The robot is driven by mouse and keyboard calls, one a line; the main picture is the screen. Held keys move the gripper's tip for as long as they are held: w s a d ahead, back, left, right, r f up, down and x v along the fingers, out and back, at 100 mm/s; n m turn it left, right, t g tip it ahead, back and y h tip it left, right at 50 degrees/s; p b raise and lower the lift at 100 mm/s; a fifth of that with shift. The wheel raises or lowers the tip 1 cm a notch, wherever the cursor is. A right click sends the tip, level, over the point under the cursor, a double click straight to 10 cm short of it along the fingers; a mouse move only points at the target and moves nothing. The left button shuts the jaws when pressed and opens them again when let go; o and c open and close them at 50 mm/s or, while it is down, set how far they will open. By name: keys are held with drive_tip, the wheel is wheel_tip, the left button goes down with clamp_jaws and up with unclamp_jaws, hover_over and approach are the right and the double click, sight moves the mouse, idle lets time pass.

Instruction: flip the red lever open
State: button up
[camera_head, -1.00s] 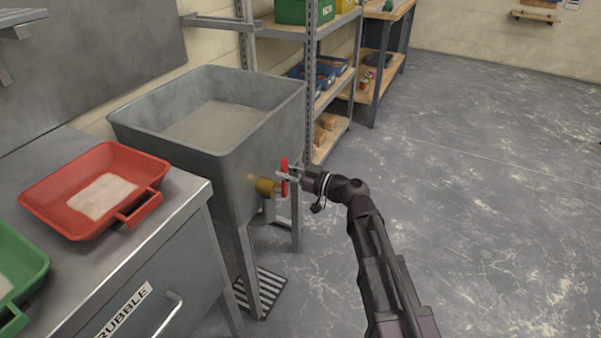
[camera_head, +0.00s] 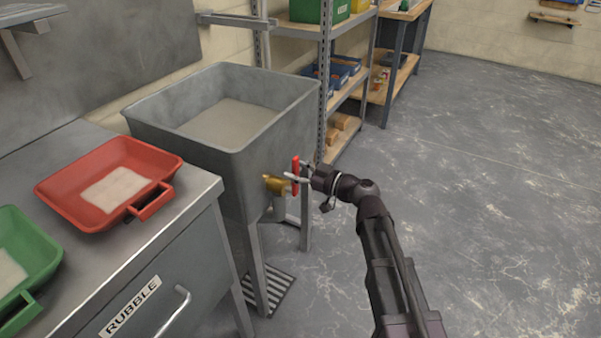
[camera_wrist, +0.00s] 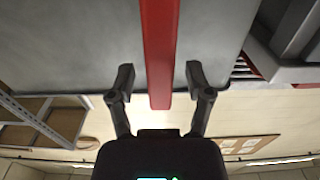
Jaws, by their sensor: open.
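The red lever (camera_head: 295,175) stands roughly upright on a brass valve (camera_head: 275,184) at the front of a grey tub (camera_head: 215,150) on legs. In the wrist view the lever (camera_wrist: 160,50) is a long red bar running down from the top edge, its end between my fingers. My gripper (camera_head: 302,172) is at the lever, coming from the right. In the wrist view my gripper (camera_wrist: 159,82) is open, with one finger on each side of the bar and a gap visible on both sides. The lever's joint with the valve is hidden in the wrist view.
A steel bench (camera_head: 185,215) at left holds a red tray (camera_head: 75,187) and a green tray (camera_head: 45,250). A shelf rack (camera_head: 328,75) stands behind the tub. A slatted floor grate (camera_head: 280,292) lies beneath the valve. The floor at right is clear.

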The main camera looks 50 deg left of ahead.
drive_tip(key=shift+d, duration=0.15)
drive_tip(key=shift+w+d, duration=0.1)
drive_tip(key=shift+d, duration=0.45)
drive_tip(key=v, duration=1)
drive_tip(key=shift+w+d, duration=0.2)
